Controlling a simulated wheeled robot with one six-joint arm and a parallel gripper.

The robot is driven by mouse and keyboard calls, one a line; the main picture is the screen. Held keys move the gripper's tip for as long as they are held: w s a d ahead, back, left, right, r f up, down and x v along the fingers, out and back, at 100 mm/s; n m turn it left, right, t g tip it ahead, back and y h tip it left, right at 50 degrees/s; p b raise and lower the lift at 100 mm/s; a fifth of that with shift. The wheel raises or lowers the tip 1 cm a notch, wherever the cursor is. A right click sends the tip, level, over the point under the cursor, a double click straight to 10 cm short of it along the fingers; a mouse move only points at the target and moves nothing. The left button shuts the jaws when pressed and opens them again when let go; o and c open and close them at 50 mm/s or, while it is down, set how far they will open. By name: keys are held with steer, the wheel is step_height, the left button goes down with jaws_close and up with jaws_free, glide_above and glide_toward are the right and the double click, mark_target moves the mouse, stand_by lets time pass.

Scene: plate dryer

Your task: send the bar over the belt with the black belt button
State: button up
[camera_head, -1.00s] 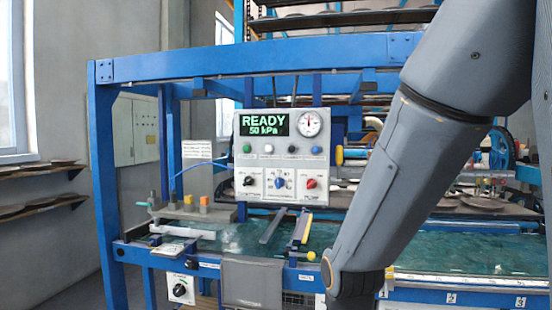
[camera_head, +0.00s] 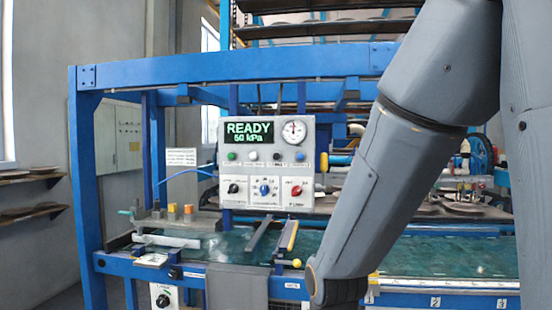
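The control panel (camera_head: 267,165) stands upright behind the green belt surface (camera_head: 226,243). Its screen (camera_head: 255,131) reads READY and a pressure that looks like 50 kPa. The black button (camera_head: 277,156) sits in the row under the screen, between a white button (camera_head: 253,156) and a blue button (camera_head: 299,156). A pale bar (camera_head: 167,241) lies at the left end of the green surface; I cannot tell whether this is the task's bar. My arm comes down on the right, and its lowest visible part is at the bottom edge. My gripper is out of view, apart from the panel.
A blue frame (camera_head: 88,190) surrounds the station. Below the buttons are black, blue and red knobs. A dark arm (camera_head: 259,233) and a yellow-edged strip (camera_head: 288,236) cross the green surface. A grey box (camera_head: 237,288) hangs at the front. Shelves stand left and behind.

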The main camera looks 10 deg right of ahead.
steer(key=shift+c, duration=0.4)
jaws_close()
stand_by(1.2)
